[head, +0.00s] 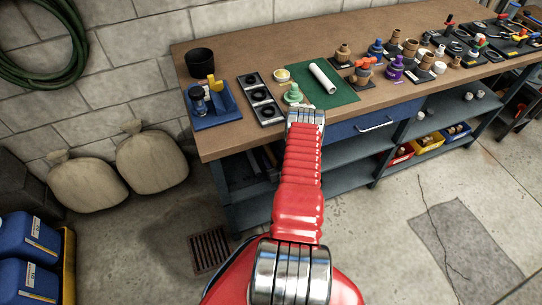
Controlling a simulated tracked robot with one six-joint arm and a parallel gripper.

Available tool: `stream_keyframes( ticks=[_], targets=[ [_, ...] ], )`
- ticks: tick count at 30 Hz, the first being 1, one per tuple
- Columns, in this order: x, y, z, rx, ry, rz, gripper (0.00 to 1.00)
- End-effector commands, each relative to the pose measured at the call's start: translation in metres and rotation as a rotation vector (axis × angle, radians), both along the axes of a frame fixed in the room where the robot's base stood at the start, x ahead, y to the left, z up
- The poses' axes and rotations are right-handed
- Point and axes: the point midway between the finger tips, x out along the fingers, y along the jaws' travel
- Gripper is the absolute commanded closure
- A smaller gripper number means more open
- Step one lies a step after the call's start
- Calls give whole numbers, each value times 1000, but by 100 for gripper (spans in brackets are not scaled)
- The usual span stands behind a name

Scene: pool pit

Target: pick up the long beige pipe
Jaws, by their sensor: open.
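A long off-white to beige pipe (323,78) lies on its side on a green mat (341,97) on the workbench. It lies slanted, its far end to the left, and nothing touches its visible sides. My red arm reaches up from the bottom of the head view. My gripper (305,116) is at the bench's front edge, in front of and a little left of the pipe's near end. It is open and apart from the pipe. The fingertips are small and seen from behind, and no held object shows.
A black tray of rings (260,97) and a blue holder (213,104) are to the left. Several brown, blue and purple fittings crowd the right. A drawer handle (376,123) sits below the bench top (240,42).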

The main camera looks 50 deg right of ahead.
Motion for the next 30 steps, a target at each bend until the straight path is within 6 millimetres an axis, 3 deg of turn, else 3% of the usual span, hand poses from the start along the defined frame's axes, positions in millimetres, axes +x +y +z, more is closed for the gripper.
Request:
stream_keyframes(
  ticks=[13, 30],
  targets=[
    [0, 0, 0, 0, 0, 1, 53],
    [0, 0, 0, 0, 0, 1, 93]
  ],
)
